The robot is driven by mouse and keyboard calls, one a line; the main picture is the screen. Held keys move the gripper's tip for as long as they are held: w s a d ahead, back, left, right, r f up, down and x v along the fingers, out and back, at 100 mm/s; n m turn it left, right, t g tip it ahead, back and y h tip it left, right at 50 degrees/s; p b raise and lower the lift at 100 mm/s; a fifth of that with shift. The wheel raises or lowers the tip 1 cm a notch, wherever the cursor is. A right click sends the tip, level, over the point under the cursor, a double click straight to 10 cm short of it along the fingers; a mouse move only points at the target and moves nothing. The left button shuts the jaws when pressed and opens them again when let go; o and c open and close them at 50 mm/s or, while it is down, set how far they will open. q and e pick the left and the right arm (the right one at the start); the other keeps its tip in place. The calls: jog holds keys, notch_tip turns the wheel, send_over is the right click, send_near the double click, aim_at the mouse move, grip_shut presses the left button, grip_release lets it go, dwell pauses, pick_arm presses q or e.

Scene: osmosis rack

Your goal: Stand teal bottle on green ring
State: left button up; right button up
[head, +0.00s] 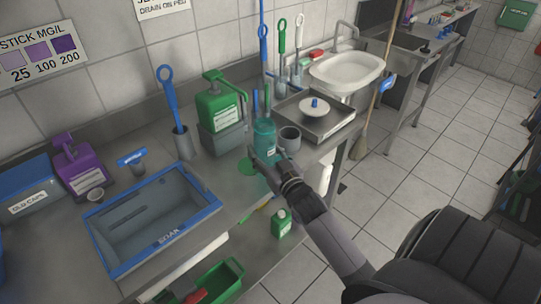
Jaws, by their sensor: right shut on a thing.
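The teal bottle (264,133) is upright near the front edge of the steel counter, right of the sink. My right gripper (262,158) is shut on its lower part, reaching in from the lower right. The green ring (247,168) lies flat on the counter just left of the gripper and is partly hidden by it. The bottle's base is hidden by the gripper, so I cannot tell whether it touches the counter. My left gripper is not in view.
A grey cup (290,138) stands close right of the bottle, with a scale (315,118) behind it. A green jug (217,110) stands behind left. The blue-rimmed sink (150,225) opens at left. The counter's front edge is close.

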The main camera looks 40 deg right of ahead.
jog(key=w+b, duration=0.1)
jog(key=w, duration=0.1)
jog(key=w+b, duration=0.1)
jog(key=w, duration=0.1)
jog(key=w+f+b, duration=0.1)
jog(key=w, duration=0.2)
jog(key=shift+a, duration=0.25)
jog(key=shift+f, duration=0.1)
dwell(0.6)
jog(key=o, duration=1.2)
jog(key=shift+o, duration=0.6)
jog(key=o, duration=0.6)
jog(key=shift+s, duration=0.1)
